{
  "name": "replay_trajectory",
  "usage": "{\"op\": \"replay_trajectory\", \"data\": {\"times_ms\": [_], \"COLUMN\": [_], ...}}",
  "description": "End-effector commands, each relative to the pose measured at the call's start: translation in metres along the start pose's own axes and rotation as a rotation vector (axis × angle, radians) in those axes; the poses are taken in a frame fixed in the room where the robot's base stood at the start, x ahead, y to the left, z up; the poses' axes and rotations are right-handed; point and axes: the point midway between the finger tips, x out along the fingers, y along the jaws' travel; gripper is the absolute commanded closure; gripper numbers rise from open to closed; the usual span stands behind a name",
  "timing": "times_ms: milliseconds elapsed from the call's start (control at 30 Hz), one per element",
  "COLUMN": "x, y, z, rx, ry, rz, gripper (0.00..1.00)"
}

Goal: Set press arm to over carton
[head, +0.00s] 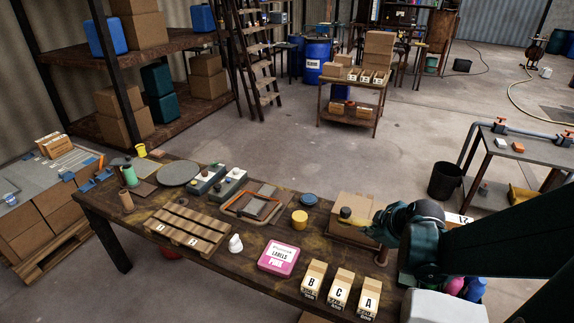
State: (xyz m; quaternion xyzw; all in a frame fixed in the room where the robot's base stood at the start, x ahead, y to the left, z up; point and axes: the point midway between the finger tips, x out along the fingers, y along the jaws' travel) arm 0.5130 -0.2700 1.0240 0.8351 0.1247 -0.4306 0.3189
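A yellow bar with a dark rounded tip (354,217), which looks like the press arm, lies across a brown cardboard carton or board (352,203) at the right of the workbench. A round brown post (381,257) stands at its right end, partly covered by my arm. My gripper (382,230) reaches in from the right, at the right end of the yellow bar. Its fingers are dark and small, partly hidden by my wrist, so contact and opening cannot be told. Three small cartons marked B (313,281), C (341,288) and A (369,294) stand in a row at the front edge.
The workbench (215,245) also holds a pink labels box (279,258), a yellow tin (299,219), a white bottle (235,243), a slatted pallet (188,227), a framed tray (253,202) and two switch boxes (207,180). A black bin (445,181) stands on the floor behind.

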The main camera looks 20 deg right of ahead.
Motion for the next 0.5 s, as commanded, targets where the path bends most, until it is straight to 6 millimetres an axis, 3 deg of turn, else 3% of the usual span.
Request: {"op": "replay_trajectory", "data": {"times_ms": [500], "x": [0.022], "y": [0.0], "z": [0.0], "rx": [-0.001], "ry": [0.0], "rz": [0.0], "gripper": [1.0]}}
